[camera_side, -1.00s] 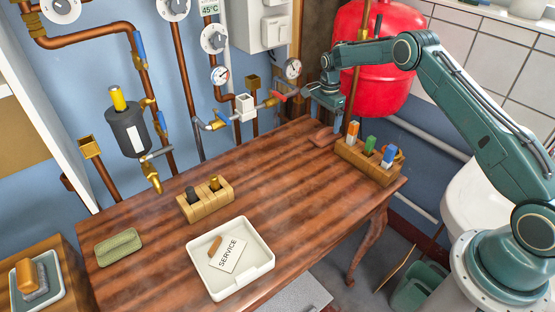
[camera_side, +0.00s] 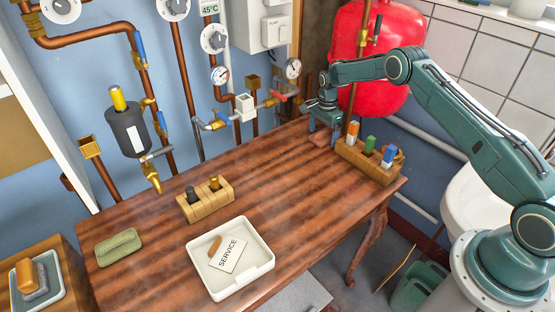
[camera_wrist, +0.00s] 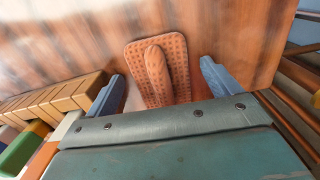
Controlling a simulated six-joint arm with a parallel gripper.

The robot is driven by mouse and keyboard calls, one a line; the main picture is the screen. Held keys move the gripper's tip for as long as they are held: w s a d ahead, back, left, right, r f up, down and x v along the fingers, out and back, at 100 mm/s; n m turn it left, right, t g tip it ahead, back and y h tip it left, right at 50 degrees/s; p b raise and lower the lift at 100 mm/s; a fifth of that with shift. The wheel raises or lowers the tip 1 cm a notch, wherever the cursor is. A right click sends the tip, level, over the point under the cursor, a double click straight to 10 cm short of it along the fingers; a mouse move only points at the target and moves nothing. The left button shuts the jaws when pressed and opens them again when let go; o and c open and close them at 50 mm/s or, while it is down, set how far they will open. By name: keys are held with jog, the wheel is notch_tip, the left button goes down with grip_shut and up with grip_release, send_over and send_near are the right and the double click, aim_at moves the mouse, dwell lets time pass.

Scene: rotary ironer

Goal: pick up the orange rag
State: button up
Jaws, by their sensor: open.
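The orange rag (camera_wrist: 177,48) lies on the wooden table. In the wrist view it is a dotted, rounded pad with a raised roll along its middle. In the side view the rag (camera_side: 321,140) shows as a small reddish patch near the table's back right corner, partly hidden by my gripper. My gripper (camera_side: 325,129) points down over it. In the wrist view my open gripper (camera_wrist: 162,77) has one blue finger on each side of the roll. I cannot tell whether the fingers touch the rag or the table.
A wooden block holder (camera_side: 366,163) with orange, green and blue items stands close to the right of my gripper. Red-handled pipework (camera_side: 272,100) runs along the wall behind. A white tray (camera_side: 262,270), a wooden holder (camera_side: 207,207) and a green pad (camera_side: 119,247) lie farther left. The table's middle is clear.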

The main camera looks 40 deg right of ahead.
aim_at(323, 131)
dwell(0.4)
jog(key=c, duration=1.1)
jog(key=shift+o, duration=0.2)
jog(key=shift+r, duration=0.1)
notch_tip(323, 131, up, 20)
dwell(0.3)
